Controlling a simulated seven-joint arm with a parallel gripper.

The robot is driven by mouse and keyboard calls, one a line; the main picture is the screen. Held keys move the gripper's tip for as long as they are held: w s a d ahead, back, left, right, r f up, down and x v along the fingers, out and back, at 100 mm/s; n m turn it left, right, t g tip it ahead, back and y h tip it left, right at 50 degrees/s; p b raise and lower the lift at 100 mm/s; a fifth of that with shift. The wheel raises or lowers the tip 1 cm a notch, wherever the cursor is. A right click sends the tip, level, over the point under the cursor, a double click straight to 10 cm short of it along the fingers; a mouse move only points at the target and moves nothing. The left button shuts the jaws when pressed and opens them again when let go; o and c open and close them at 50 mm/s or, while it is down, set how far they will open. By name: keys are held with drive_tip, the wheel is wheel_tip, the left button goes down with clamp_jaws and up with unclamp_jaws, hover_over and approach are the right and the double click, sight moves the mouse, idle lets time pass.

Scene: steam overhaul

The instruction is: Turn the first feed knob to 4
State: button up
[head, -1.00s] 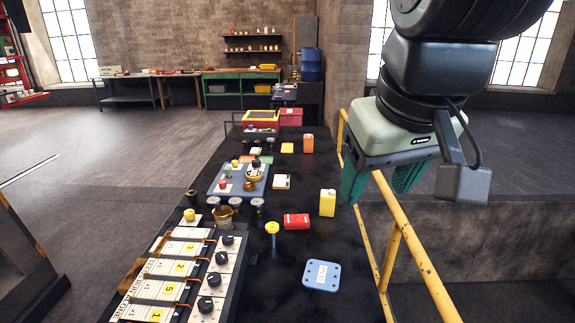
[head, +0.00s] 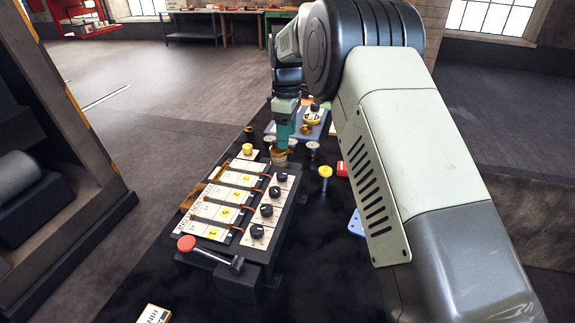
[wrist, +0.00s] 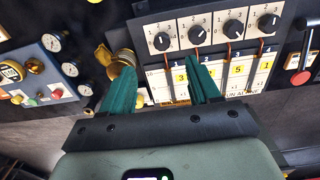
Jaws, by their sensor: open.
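The feed panel has a row of black round knobs on white plates. The one I take as the first feed knob (wrist: 161,41) is leftmost in the wrist view, by the label 1; in the head view it is the farthest knob (head: 281,177). In the head view the gripper (head: 285,135) is beyond the panel's far end. One finger hides part of the number cards.
A brass fitting (wrist: 123,60) stands close to the left finger. Yellow cards with numbers (wrist: 238,69) line the panel. A red-knobbed lever (head: 187,243) is at its near end. Gauges (wrist: 52,42) and a blue plate (wrist: 70,75) lie left in the wrist view.

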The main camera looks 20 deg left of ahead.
sight(282, 174)
drive_tip(key=shift+n, duration=0.4)
drive_tip(key=f, duration=0.4)
drive_tip(key=a+f, duration=0.1)
drive_tip(key=f, duration=0.8)
drive_tip(key=shift+w+a+f, duration=0.1)
drive_tip(key=shift+a+f, duration=0.15)
drive_tip(key=shift+f, duration=0.05)
drive_tip(key=c, duration=1)
drive_tip(key=shift+c, duration=0.2)
